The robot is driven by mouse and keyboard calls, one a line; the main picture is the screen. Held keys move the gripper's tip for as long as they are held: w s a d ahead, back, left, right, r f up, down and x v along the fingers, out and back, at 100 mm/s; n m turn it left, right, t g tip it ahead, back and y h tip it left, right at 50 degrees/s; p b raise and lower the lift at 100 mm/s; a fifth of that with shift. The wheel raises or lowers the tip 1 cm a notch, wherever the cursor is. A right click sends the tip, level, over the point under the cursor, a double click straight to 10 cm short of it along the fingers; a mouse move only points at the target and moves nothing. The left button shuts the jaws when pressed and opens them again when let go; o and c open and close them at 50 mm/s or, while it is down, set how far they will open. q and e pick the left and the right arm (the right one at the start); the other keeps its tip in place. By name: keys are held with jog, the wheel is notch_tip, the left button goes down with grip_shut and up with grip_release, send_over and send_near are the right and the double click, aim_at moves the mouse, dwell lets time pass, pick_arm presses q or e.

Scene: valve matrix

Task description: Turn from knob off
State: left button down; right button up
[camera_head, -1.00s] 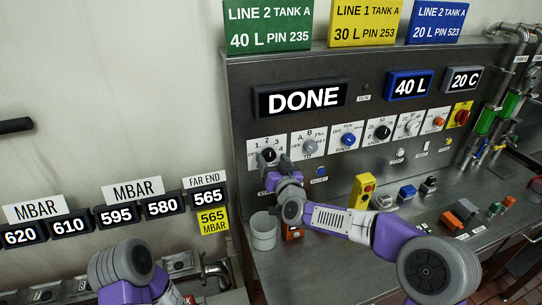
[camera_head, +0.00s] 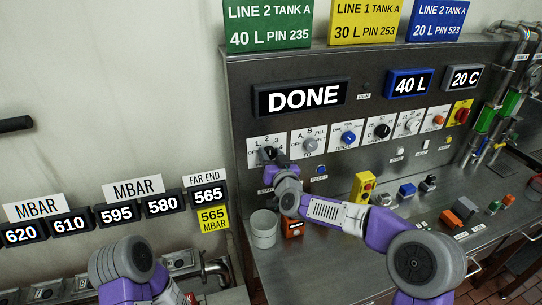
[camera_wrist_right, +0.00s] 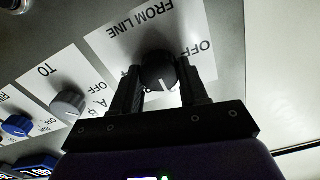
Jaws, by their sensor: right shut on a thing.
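The from knob (camera_head: 268,153) is black and sits on a white plate at the left end of the knob row in the head view. In the wrist view the knob (camera_wrist_right: 158,72) is between the two dark fingers of my right gripper (camera_wrist_right: 160,90), which is shut on it. A white line marks the knob's face. The plate reads FROM LINE, with OFF at its right side in that view. In the head view my right gripper (camera_head: 275,160) partly hides the knob. My left forearm shows at the lower left, but its gripper is out of view.
A grey TO knob (camera_head: 310,144) and a blue knob (camera_head: 348,137) sit to the right on the same panel. The display (camera_head: 303,98) reads DONE.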

jog(key=shift+n, duration=0.3)
jog(key=n+b, duration=0.1)
jog(key=n, duration=0.2)
jog(key=shift+a+n, duration=0.15)
jog(key=shift+n, duration=0.15)
jog(key=n+b, duration=0.1)
jog(key=n, duration=0.4)
jog(key=shift+s+n, duration=0.1)
jog(key=shift+n, duration=0.2)
jog(key=n+b, duration=0.1)
jog(key=n, duration=0.2)
jog(key=shift+a+n, duration=0.1)
jog(key=shift+n, duration=0.2)
jog(key=shift+f+n+b, duration=0.1)
jog(key=shift+n+b, duration=0.75)
jog(key=shift+n, duration=1.35)
jog(key=o, duration=1.1)
jog(key=shift+c, duration=0.2)
